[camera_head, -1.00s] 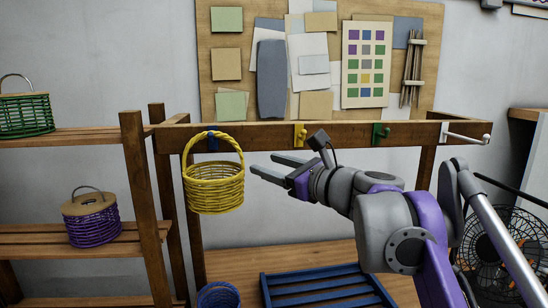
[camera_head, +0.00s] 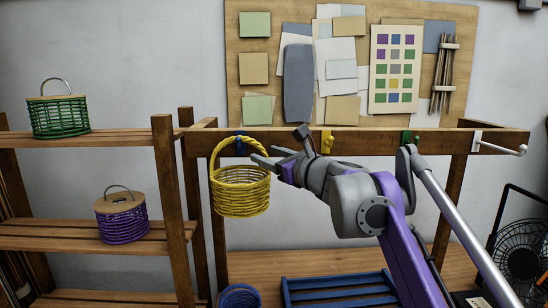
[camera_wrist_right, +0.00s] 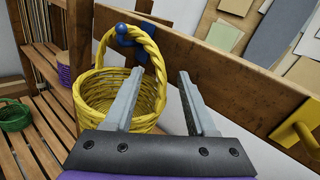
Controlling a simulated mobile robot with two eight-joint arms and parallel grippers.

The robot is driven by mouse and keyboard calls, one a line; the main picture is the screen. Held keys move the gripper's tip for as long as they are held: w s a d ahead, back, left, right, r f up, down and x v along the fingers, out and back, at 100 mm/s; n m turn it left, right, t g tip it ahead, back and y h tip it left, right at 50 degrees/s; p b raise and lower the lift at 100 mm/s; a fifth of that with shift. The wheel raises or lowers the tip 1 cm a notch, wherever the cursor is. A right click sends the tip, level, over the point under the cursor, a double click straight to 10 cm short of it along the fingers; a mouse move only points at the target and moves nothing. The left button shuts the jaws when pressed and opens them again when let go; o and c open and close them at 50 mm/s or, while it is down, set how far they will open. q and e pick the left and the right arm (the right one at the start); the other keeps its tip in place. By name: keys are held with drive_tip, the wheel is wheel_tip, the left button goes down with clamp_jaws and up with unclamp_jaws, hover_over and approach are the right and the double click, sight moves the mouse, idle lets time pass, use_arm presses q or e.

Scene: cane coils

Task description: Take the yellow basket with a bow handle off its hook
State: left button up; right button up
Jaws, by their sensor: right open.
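The yellow basket (camera_head: 240,196) with a braided bow handle hangs upright by that handle on the blue hook (camera_head: 240,143) of the wooden rail. My right gripper (camera_head: 262,157) is open beside the right part of the handle, its fingertips overlapping it in the head view. In the right wrist view, the handle's right side (camera_wrist_right: 155,58) shows between the open fingers of the gripper (camera_wrist_right: 160,75), and the basket's bowl (camera_wrist_right: 95,92) is partly hidden behind a finger. I cannot tell whether the fingers touch the handle. My left gripper is out of view.
The rail (camera_head: 370,145) also bears a yellow hook (camera_head: 327,141), a green hook (camera_head: 405,138) and a white hook (camera_head: 500,149), all empty. A shelf post (camera_head: 168,210) stands close left of the basket.

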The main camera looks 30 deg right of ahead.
clamp_jaws()
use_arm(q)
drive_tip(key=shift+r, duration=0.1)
use_arm(e)
drive_tip(key=shift+r, duration=0.15)
idle(0.3)
drive_tip(key=shift+r+p, duration=1.2)
drive_tip(key=shift+p, duration=0.05)
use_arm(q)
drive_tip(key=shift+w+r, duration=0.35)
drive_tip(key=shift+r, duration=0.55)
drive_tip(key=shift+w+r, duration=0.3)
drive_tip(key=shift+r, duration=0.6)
use_arm(e)
drive_tip(key=shift+r, duration=0.3)
